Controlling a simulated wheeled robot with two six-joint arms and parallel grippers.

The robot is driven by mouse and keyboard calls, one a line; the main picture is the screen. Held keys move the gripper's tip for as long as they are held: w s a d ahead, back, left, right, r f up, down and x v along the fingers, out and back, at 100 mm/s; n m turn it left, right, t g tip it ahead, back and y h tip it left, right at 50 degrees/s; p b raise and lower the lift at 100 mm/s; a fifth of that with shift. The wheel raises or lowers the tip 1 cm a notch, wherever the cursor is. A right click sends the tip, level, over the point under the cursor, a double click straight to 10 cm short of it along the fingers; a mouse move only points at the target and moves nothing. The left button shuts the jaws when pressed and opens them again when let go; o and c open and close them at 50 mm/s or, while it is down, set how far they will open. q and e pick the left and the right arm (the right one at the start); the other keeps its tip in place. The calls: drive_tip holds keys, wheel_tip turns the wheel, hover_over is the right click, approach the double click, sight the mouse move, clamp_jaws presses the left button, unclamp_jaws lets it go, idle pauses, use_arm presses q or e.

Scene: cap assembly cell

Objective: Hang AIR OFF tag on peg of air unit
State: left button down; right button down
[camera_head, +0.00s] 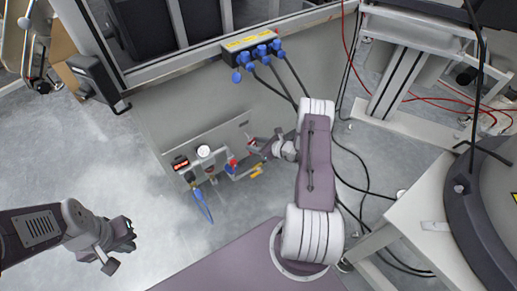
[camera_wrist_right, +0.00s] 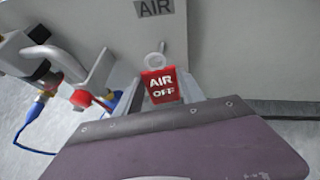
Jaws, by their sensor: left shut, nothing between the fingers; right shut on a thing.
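The red AIR OFF tag (camera_wrist_right: 162,88) with a pale ring (camera_wrist_right: 155,60) at its top shows in the right wrist view. My right gripper (camera_head: 262,148) is shut on it and holds it in front of the grey panel. A short peg (camera_wrist_right: 163,46) on the panel shows just above and behind the ring; I cannot tell whether they touch. The air unit (camera_head: 207,166), with a gauge, valves and a blue hose, is on the panel left of my right gripper. My left gripper (camera_head: 124,240) is shut and empty, over the floor at lower left.
A red valve handle (camera_wrist_right: 82,98) and pipework stand close left of the tag. An AIR label (camera_wrist_right: 153,9) is on the panel above. Blue plugs with black cables (camera_head: 258,52) are higher up. A white table (camera_head: 425,215) stands at right. Floor at left is clear.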

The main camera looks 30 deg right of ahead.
sight(253, 142)
drive_tip(key=shift+w+f+b, duration=0.15)
drive_tip(key=shift+w+b, duration=0.2)
drive_tip(key=shift+w, duration=0.35)
drive_tip(key=shift+b+x, duration=0.7)
drive_tip(key=shift+x, duration=0.15)
drive_tip(key=shift+d, duration=0.1)
drive_tip(key=c, duration=0.6)
unclamp_jaws()
drive_tip(key=shift+c, duration=0.2)
